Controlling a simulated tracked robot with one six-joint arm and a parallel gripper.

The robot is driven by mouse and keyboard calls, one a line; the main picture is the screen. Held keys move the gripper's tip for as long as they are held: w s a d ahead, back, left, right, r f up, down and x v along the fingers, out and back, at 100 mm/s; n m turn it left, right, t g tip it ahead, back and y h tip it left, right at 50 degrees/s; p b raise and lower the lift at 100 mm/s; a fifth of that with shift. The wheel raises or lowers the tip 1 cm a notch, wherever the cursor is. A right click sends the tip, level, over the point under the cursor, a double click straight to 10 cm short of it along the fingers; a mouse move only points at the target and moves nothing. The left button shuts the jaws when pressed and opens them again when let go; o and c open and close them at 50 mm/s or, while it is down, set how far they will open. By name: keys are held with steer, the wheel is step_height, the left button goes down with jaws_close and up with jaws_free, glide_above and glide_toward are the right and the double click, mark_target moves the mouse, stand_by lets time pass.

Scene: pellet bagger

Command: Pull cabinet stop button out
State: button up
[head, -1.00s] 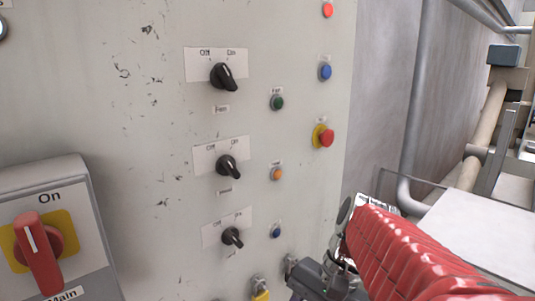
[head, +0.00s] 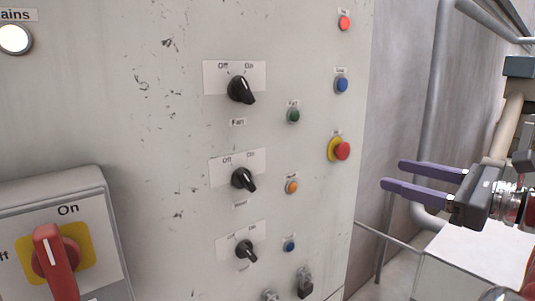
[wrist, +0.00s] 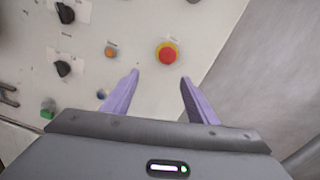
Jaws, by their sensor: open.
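The stop button is a red mushroom head on a yellow collar (head: 341,150), on the right side of the light grey cabinet front (head: 150,140). It also shows in the wrist view (wrist: 168,52), beyond and roughly between my fingertips. My gripper (head: 392,175), with two purple fingers, is open and empty. In the head view it is to the right of the button and slightly lower, pointing left toward the cabinet. The fingers are apart from the button. In the wrist view the fingers (wrist: 158,78) stand spread, with nothing between them.
Near the stop button are a blue button (head: 342,85), a red one (head: 344,23), a green one (head: 294,116) and an orange one (head: 292,187). Black rotary switches (head: 242,179) are further left. A red main switch (head: 55,258) is at lower left. Pipes (head: 427,100) stand behind at right.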

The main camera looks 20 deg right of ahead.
mark_target(346, 153)
steer(key=shift+s+d+r, duration=0.2)
steer(key=shift+d+r, duration=0.35)
steer(key=shift+r+x, duration=0.2)
steer(key=shift+x, duration=6.7)
steer(key=shift+d, duration=0.1)
jaws_close()
